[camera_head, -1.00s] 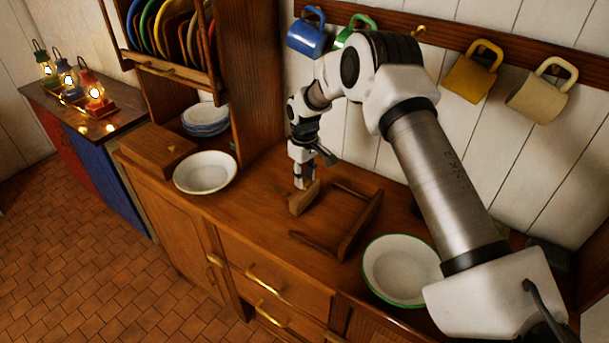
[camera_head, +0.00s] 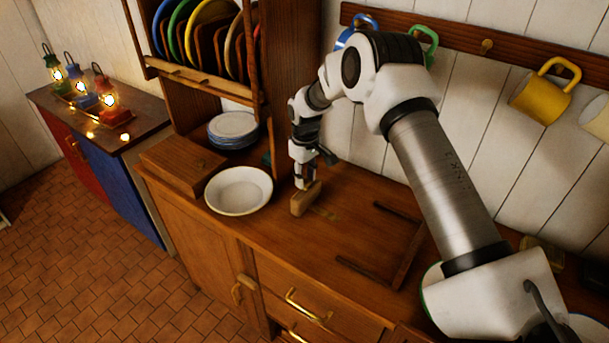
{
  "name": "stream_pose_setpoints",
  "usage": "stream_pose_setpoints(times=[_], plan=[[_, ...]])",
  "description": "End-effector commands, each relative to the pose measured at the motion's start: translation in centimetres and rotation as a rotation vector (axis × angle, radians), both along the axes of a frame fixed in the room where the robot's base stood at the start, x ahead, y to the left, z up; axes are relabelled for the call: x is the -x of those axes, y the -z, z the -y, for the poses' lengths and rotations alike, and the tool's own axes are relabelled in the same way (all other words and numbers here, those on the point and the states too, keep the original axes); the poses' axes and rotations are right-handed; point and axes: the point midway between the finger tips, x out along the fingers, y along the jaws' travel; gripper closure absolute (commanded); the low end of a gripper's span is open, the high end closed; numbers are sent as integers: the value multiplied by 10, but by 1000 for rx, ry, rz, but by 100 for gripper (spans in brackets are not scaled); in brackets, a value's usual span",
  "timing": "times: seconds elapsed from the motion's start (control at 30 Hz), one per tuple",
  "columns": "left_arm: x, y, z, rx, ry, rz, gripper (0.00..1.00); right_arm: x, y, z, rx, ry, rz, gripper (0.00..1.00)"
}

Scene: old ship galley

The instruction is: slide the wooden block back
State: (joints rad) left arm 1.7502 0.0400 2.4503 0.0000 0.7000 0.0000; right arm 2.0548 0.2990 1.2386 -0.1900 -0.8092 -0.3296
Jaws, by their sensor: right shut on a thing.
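The small wooden block (camera_head: 304,201) is light brown and stands on or just above the wooden counter, right of a white bowl. My right gripper (camera_head: 303,181) points down and is shut on the top of the block. Its fingers hide part of it. I cannot tell whether the block touches the counter. A dark wooden three-sided frame (camera_head: 411,257) lies to the right, its open side facing the block. The block is outside it, with bare counter between them. My left gripper is not in view.
The white bowl (camera_head: 239,191) stands close left of the block, before a wooden box (camera_head: 184,165) and stacked plates (camera_head: 233,127). A plate rack (camera_head: 200,70) rises behind. My right arm partly covers a green-rimmed bowl (camera_head: 430,293). Mugs hang on the wall.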

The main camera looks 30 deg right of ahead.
Motion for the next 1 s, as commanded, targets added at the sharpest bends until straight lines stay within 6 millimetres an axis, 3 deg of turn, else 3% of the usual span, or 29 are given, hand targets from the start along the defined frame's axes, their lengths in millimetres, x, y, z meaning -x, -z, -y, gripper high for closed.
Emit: stream_pose_setpoints(times=[0.17,0.2,0.27,0.67,0.77,1.0], plan=[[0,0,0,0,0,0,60,-2,-2,1,2,0,7,100],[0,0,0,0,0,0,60,-2,-2,1,2,0,7,64],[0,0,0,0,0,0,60,-2,-2,0,2,0,7,43],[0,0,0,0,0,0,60,-2,-10,0,1,0,4,42],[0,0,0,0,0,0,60,-2,-27,0,1,0,6,42],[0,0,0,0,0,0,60,-3,-89,-1,3,-1,8,42]])
